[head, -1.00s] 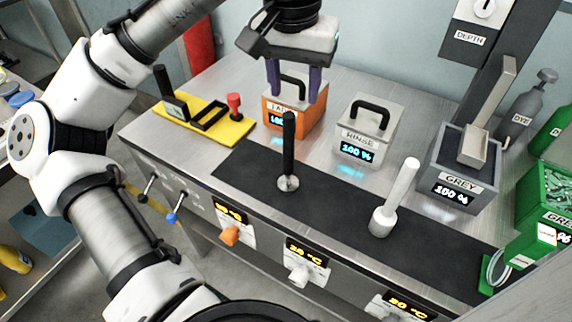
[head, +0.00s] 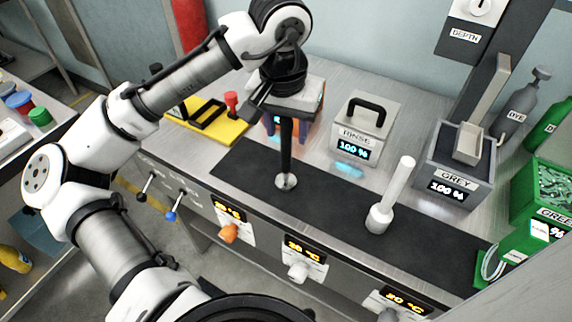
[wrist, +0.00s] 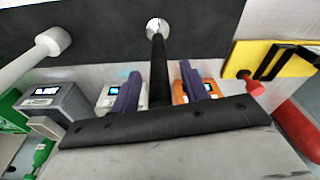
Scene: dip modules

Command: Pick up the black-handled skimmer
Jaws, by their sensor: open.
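The black-handled skimmer (head: 286,155) stands upright on the dark mat, its round metal end down. In the wrist view its handle (wrist: 159,70) runs up between my two purple fingers, with the shiny round end (wrist: 156,27) beyond them. My gripper (head: 285,131) is at the upper part of the handle, partly hidden behind it in the head view. In the wrist view my gripper (wrist: 160,72) is open, a finger on each side of the handle with gaps visible. I cannot tell whether the handle's top touches the palm.
A white-handled tool (head: 381,215) stands on the mat (head: 330,203) to the right. The RINSE box (head: 367,128) and the GREY box (head: 458,165) stand behind. The orange box (wrist: 180,92) is mostly hidden behind my gripper in the head view. A yellow tray (head: 233,130) lies left.

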